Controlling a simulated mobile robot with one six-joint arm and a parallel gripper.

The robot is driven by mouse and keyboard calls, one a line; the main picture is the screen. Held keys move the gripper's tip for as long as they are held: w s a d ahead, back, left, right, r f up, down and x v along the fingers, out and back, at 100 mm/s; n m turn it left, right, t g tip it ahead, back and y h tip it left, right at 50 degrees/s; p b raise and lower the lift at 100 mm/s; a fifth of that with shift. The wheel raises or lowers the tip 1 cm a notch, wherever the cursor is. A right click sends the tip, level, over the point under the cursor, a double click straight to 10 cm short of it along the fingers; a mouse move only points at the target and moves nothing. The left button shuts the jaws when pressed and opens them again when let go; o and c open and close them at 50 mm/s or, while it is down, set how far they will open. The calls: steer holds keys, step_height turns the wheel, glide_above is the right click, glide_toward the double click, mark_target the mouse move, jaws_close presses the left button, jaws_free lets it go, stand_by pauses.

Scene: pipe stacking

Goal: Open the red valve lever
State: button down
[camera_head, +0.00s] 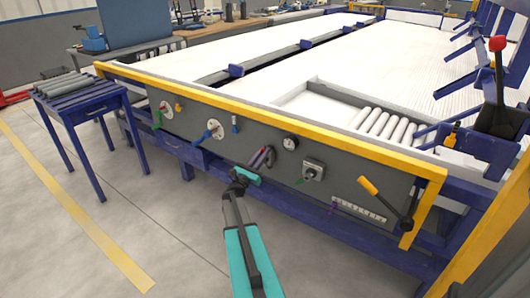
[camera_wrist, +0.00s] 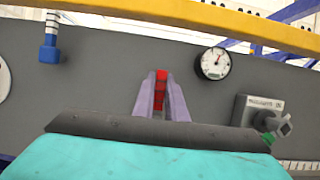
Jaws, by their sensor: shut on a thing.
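The red valve lever (camera_wrist: 161,88) shows in the wrist view between the two purple fingers of my gripper (camera_wrist: 160,90). My gripper is shut on it, in front of the grey panel (camera_wrist: 100,80). Only the lever's red upper part shows; the fingers and my wrist hide the rest and its mount. In the head view my gripper (camera_head: 262,158) is at the middle of the panel, left of the round gauge, and the lever is mostly hidden there.
A round gauge (camera_head: 290,143) and a grey rotary switch (camera_head: 312,170) are right of my gripper. A blue-handled valve (camera_head: 212,130) and a small blue fitting (camera_head: 235,124) are left. A yellow rail (camera_head: 260,112) runs above the panel. A yellow-handled lever (camera_head: 385,200) sticks out farther right.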

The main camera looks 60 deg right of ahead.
steer(key=shift+a+f, duration=0.1)
steer(key=c, duration=1.8)
jaws_free()
steer(key=v, duration=1.3)
steer(key=shift+a+f, duration=0.2)
steer(key=shift+a, duration=0.1)
